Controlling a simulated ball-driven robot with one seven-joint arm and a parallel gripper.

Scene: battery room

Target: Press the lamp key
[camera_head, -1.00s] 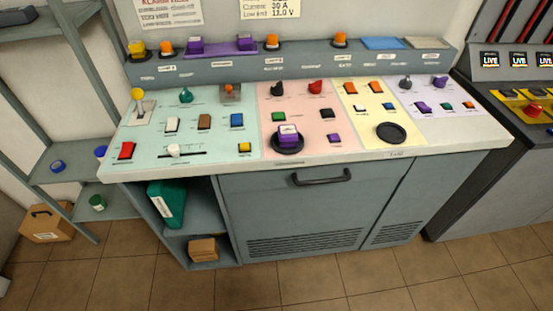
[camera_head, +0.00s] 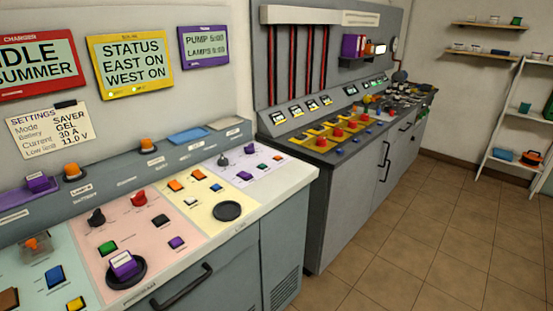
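The sloped console (camera_head: 292,181) fills the left, with small keys on coloured panels. A label that seems to read "LAMP" (camera_head: 81,187) sits on its back ledge, below an orange dome (camera_head: 71,171). The pink panel (camera_head: 135,232) holds a black knob (camera_head: 96,217), a red knob (camera_head: 138,199), a green key (camera_head: 107,247), a black key (camera_head: 160,220) and a purple key (camera_head: 176,242). A purple block (camera_head: 123,263) stands on a black disc there. The panel print is too small to tell which is the lamp key. My gripper is not in view.
Wall screens read "STATUS EAST ON WEST ON" (camera_head: 130,60) and "PUMP 5:00 LAMPS 0:00" (camera_head: 204,47). A second console (camera_head: 320,190) stands to the right. The tiled floor (camera_head: 430,235) is clear, with a white shelf (camera_head: 515,130) at the far right.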

